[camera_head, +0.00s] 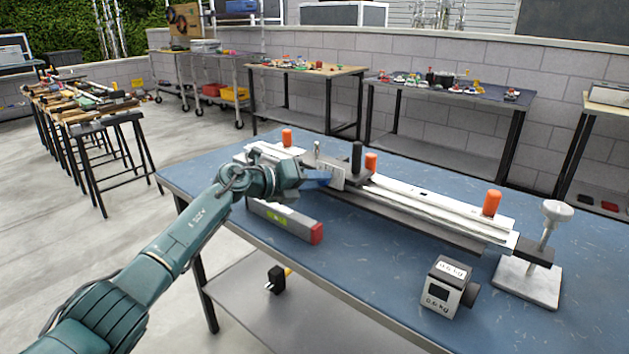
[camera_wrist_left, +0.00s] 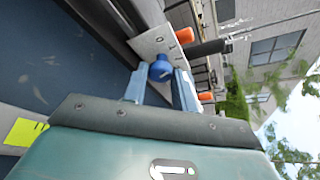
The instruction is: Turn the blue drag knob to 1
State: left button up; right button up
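The blue drag knob (camera_wrist_left: 160,71) is a round knob in front of a white plate (camera_wrist_left: 158,43) with dark marks in the left wrist view. The marks are too small to read surely. The plate also shows on the long white rail device (camera_head: 430,205) in the head view. My left gripper (camera_wrist_left: 161,76) has one finger on each side of the knob, with narrow gaps seeming to show between knob and fingers. In the head view the left gripper (camera_head: 320,179) is at the plate and largely hides the knob. My right gripper is in neither view.
The device has orange posts (camera_head: 491,203) and a black upright handle (camera_head: 356,160). A grey level (camera_head: 283,219) with a red end lies on the blue table (camera_head: 380,290) in front. A weight block (camera_head: 444,287) and a white stand (camera_head: 530,280) are at right.

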pick_arm(q)
jog(key=o, duration=0.4)
jog(key=shift+o, duration=0.2)
jog(key=p+v, duration=0.2)
jog(key=v, duration=1.1)
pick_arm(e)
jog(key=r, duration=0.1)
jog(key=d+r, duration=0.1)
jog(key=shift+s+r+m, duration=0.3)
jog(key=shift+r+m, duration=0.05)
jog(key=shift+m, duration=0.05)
pick_arm(q)
jog(key=shift+s, duration=0.1)
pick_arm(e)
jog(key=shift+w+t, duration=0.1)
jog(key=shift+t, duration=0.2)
